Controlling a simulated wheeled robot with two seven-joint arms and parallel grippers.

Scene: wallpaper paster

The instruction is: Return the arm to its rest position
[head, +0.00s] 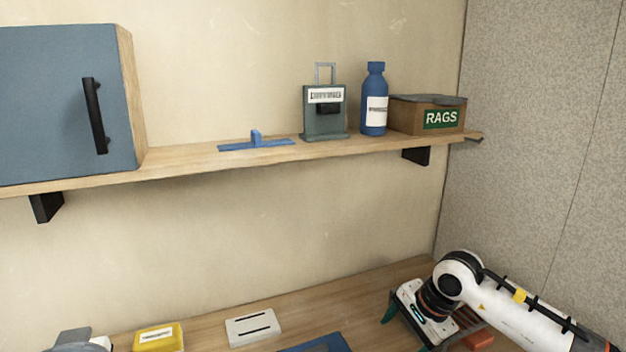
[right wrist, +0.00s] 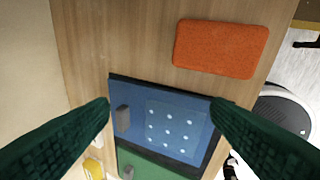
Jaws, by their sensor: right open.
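My right arm (head: 510,305) comes in from the right in the head view, bent over the right end of the workbench. My right gripper (head: 412,327) points down over the bench. In the right wrist view its two dark green fingers (right wrist: 161,103) are spread wide, with nothing held between them. Beneath them lies a blue tray (right wrist: 122,148) with a dark knob and a dotted patch, with a green piece (right wrist: 150,170) beside it. My left gripper does not show.
An orange sponge (right wrist: 220,48) lies on the bench near the right gripper. A yellow box (head: 158,338) and a white slotted block (head: 253,327) are further left. The shelf (head: 200,158) above holds a cabinet (head: 60,100), blue tool (head: 255,143), green container (head: 325,122), blue bottle (head: 375,85) and RAGS box (head: 400,115).

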